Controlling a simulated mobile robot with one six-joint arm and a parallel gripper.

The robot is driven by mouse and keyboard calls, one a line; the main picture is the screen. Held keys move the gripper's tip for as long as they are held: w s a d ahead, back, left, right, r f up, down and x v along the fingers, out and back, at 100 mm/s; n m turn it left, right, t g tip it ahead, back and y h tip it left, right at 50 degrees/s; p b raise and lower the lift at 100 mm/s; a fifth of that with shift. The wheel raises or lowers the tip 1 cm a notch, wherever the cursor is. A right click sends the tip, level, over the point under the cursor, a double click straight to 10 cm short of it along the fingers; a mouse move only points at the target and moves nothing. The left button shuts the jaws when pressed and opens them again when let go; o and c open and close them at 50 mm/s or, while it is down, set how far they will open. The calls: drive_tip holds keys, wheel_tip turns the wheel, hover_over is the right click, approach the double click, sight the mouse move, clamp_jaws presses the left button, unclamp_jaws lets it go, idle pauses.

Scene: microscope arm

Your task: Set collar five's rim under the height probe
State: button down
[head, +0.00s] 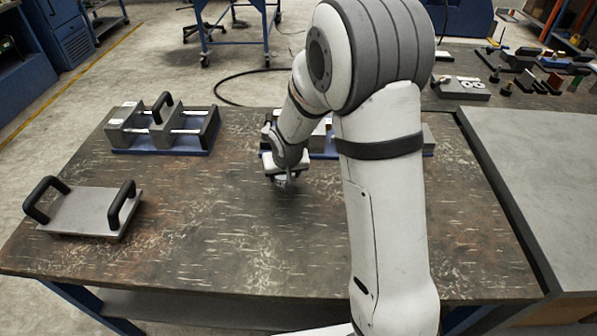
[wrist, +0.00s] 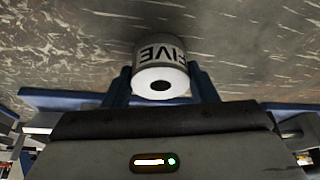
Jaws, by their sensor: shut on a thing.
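Collar five (wrist: 160,50) is a pale cylinder with "FIVE" in dark letters, upside down in the wrist view; its white end face with a dark central hole is toward the camera. My gripper (wrist: 161,84) is shut on it, with one dark blue finger at each side. In the head view my gripper (head: 285,176) is over the middle of the dark table, and the collar there is small and mostly hidden. I cannot make out a height probe. A blue-based fixture (head: 320,152) behind my arm is partly hidden.
A fixture with a blue base (head: 165,151), grey blocks and pale rods stands at the table's back left. A grey plate (head: 85,212) with two black handles lies at the front left. The dark table's front middle is clear. A grey bench (head: 550,180) adjoins at right.

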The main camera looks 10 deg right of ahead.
drive_tip(key=c, duration=1)
unclamp_jaws()
drive_tip(key=shift+f, duration=0.15)
drive_tip(key=o, duration=0.4)
